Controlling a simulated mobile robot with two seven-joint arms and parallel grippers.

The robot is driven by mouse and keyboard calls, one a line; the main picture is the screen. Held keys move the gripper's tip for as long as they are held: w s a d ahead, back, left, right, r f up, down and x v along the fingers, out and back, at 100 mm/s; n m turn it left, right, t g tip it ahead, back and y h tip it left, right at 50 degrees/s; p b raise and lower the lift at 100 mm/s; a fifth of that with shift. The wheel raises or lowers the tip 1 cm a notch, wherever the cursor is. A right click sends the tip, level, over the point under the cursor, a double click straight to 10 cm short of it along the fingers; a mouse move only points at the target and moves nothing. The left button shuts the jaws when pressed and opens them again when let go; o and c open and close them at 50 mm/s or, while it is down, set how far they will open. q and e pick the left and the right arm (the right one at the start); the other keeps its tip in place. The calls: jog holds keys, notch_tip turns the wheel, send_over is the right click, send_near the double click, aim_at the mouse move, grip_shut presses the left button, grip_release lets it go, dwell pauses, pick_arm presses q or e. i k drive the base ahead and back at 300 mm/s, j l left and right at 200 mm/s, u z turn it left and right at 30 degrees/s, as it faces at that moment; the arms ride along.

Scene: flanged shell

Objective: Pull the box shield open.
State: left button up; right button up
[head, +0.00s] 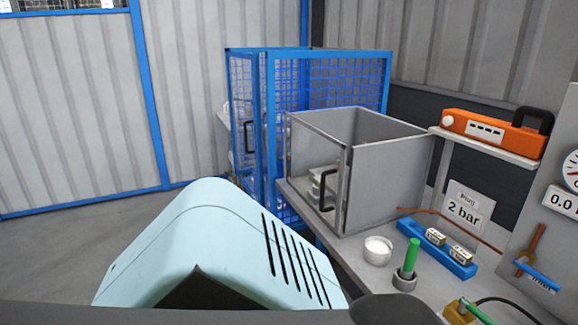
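A grey metal box (390,185) with an open top stands on the bench in the head view, right of the middle. Its front looks like a see-through shield with a black bar handle (327,190) near its right edge. The shield appears closed across the front, though its pane is hard to make out. Pale round items (314,178) show behind it, partly hidden by the handle. Neither of my grippers is in view.
A blue mesh cage (325,70) stands behind the box. A white cup (378,250), a green-handled tool (411,258) and a blue block (463,266) are on the bench in front. An orange case (490,132) sits on the shelf. A large pale-blue vented cover fills the lower foreground.

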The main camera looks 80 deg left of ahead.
aim_at(343, 154)
jog(key=u, duration=2.45)
